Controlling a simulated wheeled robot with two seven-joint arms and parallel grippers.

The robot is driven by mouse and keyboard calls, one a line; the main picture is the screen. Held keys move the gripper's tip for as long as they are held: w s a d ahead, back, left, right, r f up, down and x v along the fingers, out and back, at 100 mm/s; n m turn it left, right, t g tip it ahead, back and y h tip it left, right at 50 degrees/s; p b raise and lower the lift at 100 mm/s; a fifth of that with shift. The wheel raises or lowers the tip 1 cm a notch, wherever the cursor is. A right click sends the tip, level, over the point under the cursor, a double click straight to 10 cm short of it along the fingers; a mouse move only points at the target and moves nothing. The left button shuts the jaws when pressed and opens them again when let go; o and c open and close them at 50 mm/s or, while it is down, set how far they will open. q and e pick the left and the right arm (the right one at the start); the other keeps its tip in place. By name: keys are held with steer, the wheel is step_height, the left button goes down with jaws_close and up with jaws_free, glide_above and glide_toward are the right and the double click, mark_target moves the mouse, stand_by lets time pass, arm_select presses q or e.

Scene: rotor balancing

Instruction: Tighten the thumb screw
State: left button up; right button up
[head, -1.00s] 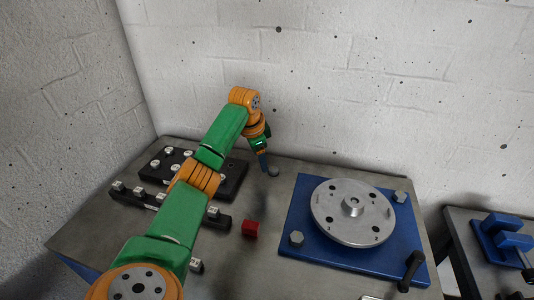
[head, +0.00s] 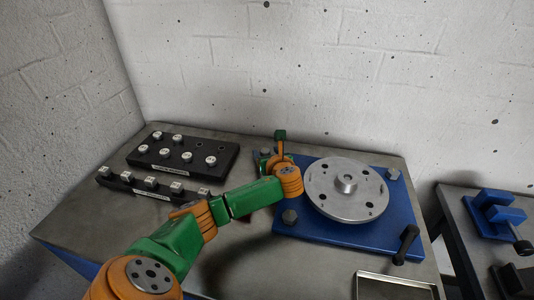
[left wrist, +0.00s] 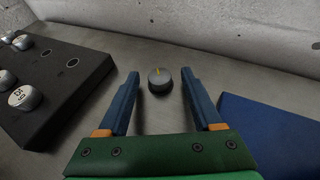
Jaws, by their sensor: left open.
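The silver rotor disc (head: 347,188) lies flat on the blue base plate (head: 330,232). My right gripper is not in view.
A black block (head: 182,153) with several silver pieces and a black strip (head: 152,187) with more stand at the left. A black handle (head: 405,245) stands at the plate's front right corner. A metal tray (head: 397,285) lies in front. The wall is close behind.

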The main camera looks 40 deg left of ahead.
arm_select(q)
jaws_close()
steer(key=shift+s+r+p, duration=0.1)
steer(key=shift+r+p, duration=0.1)
steer(key=shift+p, duration=0.3)
steer(key=m+t+p, duration=0.1)
steer(key=m+h+p, duration=0.1)
steer(key=t+h+p, duration=0.1)
steer(key=p, duration=0.1)
steer(key=shift+s+a+r+m+t, duration=0.2)
steer(key=shift+a+m+t, duration=0.1)
steer(key=shift+m, duration=0.1)
steer(key=shift+s+a+f+m+t+h+p, duration=0.1)
steer(key=shift+f+m+t+h+p, duration=0.15)
steer(key=shift+m+t+h+p, duration=0.65)
steer(key=shift+a+f+m+t+h+b, duration=0.15)
steer(key=shift+m+t+h+b, duration=0.4)
steer(key=shift+m+h, duration=0.95)
steer(key=shift+h, duration=0.3)
jaws_free()
